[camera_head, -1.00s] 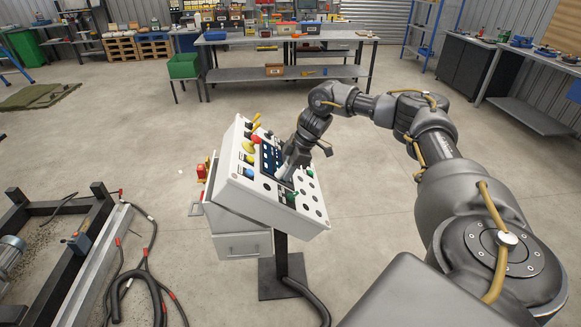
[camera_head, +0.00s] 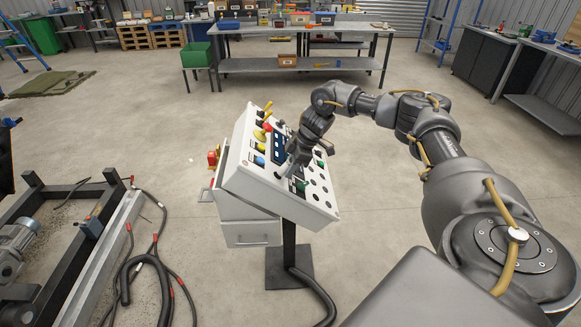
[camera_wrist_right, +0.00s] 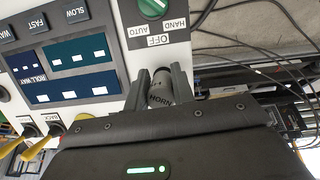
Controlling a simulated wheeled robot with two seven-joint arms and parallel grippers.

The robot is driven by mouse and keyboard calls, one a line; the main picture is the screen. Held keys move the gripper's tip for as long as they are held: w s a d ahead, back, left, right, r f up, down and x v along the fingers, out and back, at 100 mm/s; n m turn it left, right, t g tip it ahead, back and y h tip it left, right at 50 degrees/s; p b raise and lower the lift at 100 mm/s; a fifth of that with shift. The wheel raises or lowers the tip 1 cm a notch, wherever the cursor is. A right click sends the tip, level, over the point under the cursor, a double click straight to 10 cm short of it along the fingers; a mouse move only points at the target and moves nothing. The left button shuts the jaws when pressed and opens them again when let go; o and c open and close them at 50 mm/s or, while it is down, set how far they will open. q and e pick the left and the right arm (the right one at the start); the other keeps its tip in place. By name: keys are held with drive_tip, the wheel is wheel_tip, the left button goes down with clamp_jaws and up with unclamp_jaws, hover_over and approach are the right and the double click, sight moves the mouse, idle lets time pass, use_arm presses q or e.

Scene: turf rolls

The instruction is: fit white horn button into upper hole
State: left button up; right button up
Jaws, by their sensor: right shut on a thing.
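The horn button (camera_wrist_right: 160,92) is a short, light grey cylinder marked HORN in the right wrist view. My right gripper (camera_wrist_right: 161,80) is shut on it, one dark finger on each side. In the head view this gripper (camera_head: 292,166) is low over the sloping white control panel (camera_head: 268,189); the button is too small to make out there. Several dark round holes show at the panel's right part. The arm and fingers cover part of the panel, so I cannot tell which hole is under the button, or whether it touches. My left gripper is out of view.
Beside the button are a green selector knob (camera_wrist_right: 152,8) and a blue display block (camera_wrist_right: 70,70). Yellow levers and coloured buttons fill the panel's left part. A steel frame (camera_head: 120,240) and loose cables lie on the floor to the left.

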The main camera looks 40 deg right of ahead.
drive_tip(key=shift+p, duration=1.15)
idle(1.2)
drive_tip(key=shift+w+a+f+b, duration=0.2)
drive_tip(key=shift+a+f, duration=0.1)
drive_tip(key=shift+f, duration=0.15)
drive_tip(key=shift+w+a+f+b, duration=0.15)
drive_tip(key=shift+w+a+f, duration=0.1)
drive_tip(key=shift+f, duration=0.15)
idle(0.4)
drive_tip(key=o, duration=1.1)
drive_tip(key=shift+c, duration=0.2)
drive_tip(key=b+v, duration=0.2)
drive_tip(key=v, duration=0.8)
drive_tip(key=shift+s+d+r+b, duration=0.15)
drive_tip(key=shift+s+r+b, duration=0.05)
drive_tip(key=shift+r+b, duration=0.1)
